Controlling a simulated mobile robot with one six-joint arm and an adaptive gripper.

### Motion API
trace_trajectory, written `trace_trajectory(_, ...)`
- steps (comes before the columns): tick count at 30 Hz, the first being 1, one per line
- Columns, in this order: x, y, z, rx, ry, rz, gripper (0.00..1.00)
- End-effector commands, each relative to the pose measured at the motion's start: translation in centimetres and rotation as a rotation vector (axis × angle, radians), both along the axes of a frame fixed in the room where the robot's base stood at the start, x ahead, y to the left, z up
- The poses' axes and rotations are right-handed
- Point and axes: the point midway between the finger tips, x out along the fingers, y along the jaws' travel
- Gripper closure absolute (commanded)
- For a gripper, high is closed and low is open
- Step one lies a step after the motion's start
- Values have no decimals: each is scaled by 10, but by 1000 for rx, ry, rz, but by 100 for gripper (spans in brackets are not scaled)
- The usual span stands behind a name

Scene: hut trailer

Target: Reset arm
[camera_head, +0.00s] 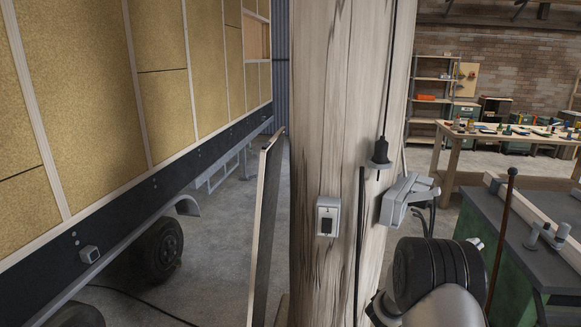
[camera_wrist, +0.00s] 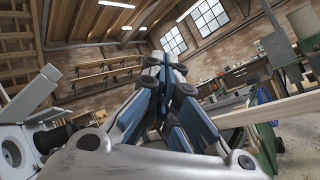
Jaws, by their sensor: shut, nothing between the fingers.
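My gripper (camera_wrist: 166,62) shows in the wrist view, its blue-grey and black fingers brought together with nothing between them. It points up toward the far wall and rafters, and its fingers touch nothing that I can see. I cannot make out the fingers in the head view. There, part of my arm (camera_head: 437,275) shows at the lower right, close in front of the wooden post (camera_head: 335,120) and left of the green cabinet.
A switch box (camera_head: 327,218) and a grey device (camera_head: 402,198) are at the post. A black cable fitting (camera_head: 380,150) hangs beside it. A trailer (camera_head: 90,110) stands left, a green cabinet (camera_head: 535,255) right, a workbench (camera_head: 475,137) behind. Open floor (camera_head: 215,240) shows between trailer and post.

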Motion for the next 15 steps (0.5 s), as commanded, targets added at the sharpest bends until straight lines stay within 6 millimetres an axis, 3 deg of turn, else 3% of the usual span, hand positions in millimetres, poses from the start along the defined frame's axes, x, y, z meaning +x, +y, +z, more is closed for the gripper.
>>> trace_trajectory(1,-18,-4,23,56,-29,-59,100)
trace_trajectory(6,-94,-10,57,327,-111,-259,100)
trace_trajectory(11,-168,8,59,626,-209,-387,100)
trace_trajectory(15,-224,43,42,915,-310,-445,100)
